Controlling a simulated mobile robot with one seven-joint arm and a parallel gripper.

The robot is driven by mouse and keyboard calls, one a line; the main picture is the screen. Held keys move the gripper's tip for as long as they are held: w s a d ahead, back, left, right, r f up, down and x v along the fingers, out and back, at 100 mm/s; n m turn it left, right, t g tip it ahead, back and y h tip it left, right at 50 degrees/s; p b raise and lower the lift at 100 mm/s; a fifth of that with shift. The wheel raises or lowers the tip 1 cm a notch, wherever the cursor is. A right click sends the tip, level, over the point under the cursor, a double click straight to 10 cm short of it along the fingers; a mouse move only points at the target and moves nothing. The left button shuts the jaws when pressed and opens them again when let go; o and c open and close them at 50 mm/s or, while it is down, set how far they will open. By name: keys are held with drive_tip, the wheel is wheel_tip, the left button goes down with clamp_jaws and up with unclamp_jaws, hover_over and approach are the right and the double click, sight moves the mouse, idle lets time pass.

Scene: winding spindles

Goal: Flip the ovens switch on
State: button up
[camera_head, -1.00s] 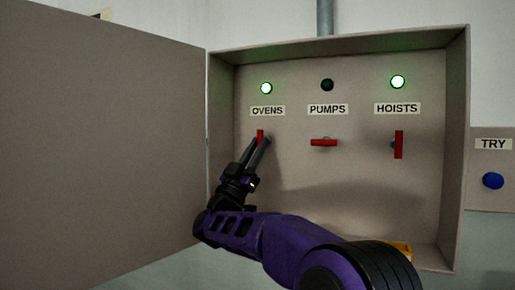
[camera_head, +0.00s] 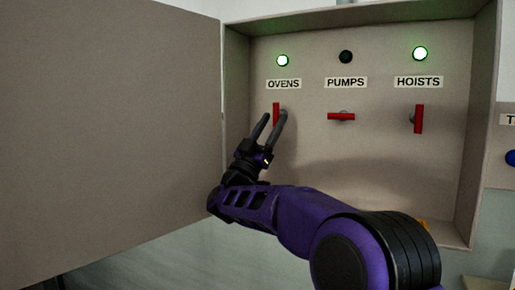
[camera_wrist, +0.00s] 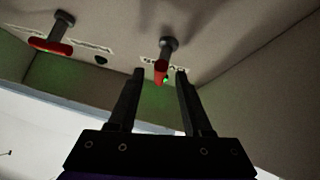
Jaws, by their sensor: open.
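The ovens switch (camera_head: 276,113) has a red handle standing upright under the OVENS label (camera_head: 284,84). The round lamp (camera_head: 282,60) above that label glows green. My gripper (camera_head: 274,117) is open in front of the switch, its fingers pointing up toward it and partly covering the handle. In the wrist view the red handle (camera_wrist: 160,72) on its grey stem shows between the tips of my open gripper (camera_wrist: 160,76). I cannot tell whether a finger touches it.
The pumps switch (camera_head: 341,117) lies horizontal under a dark lamp (camera_head: 346,57). The hoists switch (camera_head: 418,119) stands upright under a lit green lamp (camera_head: 420,54). The open box door (camera_head: 110,140) fills the left. A blue button (camera_head: 511,158) is partly cut off at right.

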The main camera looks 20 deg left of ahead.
drive_tip(key=v, duration=1.6)
drive_tip(key=shift+s+f, duration=0.15)
